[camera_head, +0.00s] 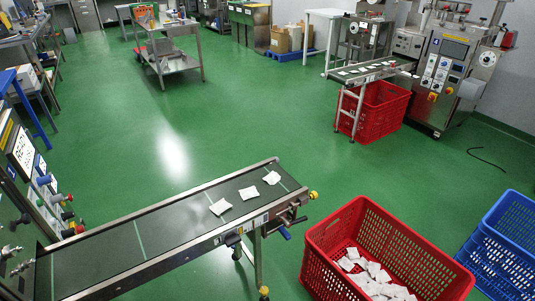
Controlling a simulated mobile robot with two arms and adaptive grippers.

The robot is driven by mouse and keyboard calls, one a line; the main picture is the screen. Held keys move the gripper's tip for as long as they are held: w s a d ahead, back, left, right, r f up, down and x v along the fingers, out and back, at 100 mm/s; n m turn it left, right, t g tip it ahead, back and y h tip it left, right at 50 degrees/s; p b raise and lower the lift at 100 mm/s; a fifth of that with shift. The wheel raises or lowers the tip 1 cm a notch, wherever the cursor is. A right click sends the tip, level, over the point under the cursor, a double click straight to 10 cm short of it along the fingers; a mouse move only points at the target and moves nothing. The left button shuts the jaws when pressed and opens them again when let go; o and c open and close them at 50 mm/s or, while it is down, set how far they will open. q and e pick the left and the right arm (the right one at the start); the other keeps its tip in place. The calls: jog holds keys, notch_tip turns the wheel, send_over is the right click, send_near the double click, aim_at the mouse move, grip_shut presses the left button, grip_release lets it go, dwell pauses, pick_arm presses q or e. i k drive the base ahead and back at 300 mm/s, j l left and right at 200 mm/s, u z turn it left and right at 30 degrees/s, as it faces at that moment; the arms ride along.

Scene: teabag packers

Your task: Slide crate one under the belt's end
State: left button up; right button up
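A conveyor belt (165,228) runs from the lower left up to an end at the picture's middle, with a few white teabags on it near that end. A red crate (322,262) stands on the floor to the right of the belt's end, apart from it in the picture, with many white teabags inside. A second red crate (372,122) stands under the end of a farther, smaller belt (365,72). No label shows which crate is crate one. Neither of my grippers is in view.
A blue crate (503,245) stands at the right edge, beside the near red crate. A belt leg (257,258) and a blue-handled crank (284,232) are below the near belt's end. A steel cart (172,62) stands farther back. The green floor (240,120) between is clear.

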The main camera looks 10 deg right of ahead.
aim_at(348, 271)
jog(key=z, duration=1.5)
